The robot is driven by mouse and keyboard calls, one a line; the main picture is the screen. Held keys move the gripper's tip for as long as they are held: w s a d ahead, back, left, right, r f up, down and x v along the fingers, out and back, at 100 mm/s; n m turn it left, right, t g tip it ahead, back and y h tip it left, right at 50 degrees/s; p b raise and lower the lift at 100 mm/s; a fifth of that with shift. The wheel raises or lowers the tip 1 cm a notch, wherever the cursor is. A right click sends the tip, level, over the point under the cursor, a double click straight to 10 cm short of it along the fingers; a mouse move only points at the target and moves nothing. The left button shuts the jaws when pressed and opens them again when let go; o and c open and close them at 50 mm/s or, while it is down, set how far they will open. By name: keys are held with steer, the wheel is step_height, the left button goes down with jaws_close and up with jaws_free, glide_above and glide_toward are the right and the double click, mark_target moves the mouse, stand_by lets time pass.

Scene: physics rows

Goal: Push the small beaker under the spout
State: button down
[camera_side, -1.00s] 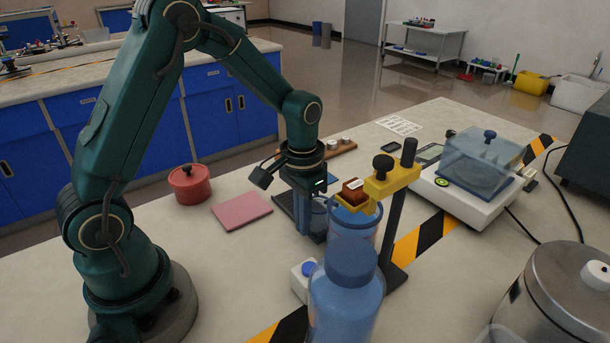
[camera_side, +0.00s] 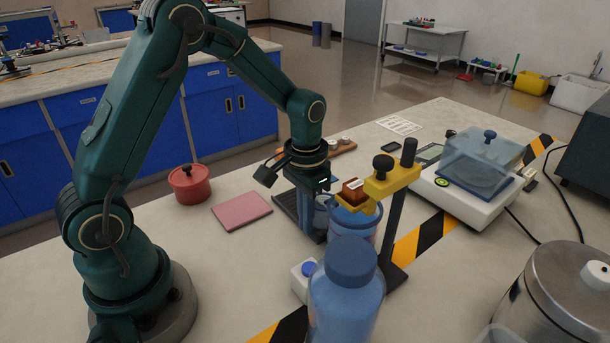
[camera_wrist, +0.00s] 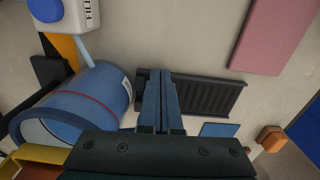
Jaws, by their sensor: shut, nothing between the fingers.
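The small beaker (camera_side: 321,213) is a faint clear shape close beside my gripper's fingers, on the side toward the blue vessel. Whether they touch, I cannot tell. My gripper (camera_side: 308,232) is shut and empty, pointing down low at the black ribbed tray (camera_side: 285,203). In the wrist view the shut fingers (camera_wrist: 160,88) lie over that tray (camera_wrist: 212,95), and I cannot make out the beaker there. The blue vessel (camera_side: 352,222) stands right of the fingers; it also shows with a red line in the wrist view (camera_wrist: 92,98).
A yellow clamp (camera_side: 393,179) on a dark post stands right of my gripper. A blue bottle (camera_side: 347,295) and a white box with a blue button (camera_side: 302,282) stand in front. A pink pad (camera_side: 242,211) and a red pot (camera_side: 189,184) lie left. A balance (camera_side: 463,190) stands right.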

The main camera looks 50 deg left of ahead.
mark_target(318, 209)
steer(key=s, duration=0.3)
step_height(318, 209, up, 10)
steer(key=shift+s+f+t, duration=1)
steer(key=shift+s+f, duration=1.05)
steer(key=shift+s, duration=1.1)
steer(key=shift+m, duration=0.3)
steer(key=w, duration=1.1)
steer(key=shift+d, duration=0.3)
steer(key=shift+w+f, duration=0.1)
steer(key=shift+f, duration=0.75)
steer(key=shift+s, duration=0.2)
steer(key=shift+s+f, duration=0.1)
steer(key=shift+s, duration=0.4)
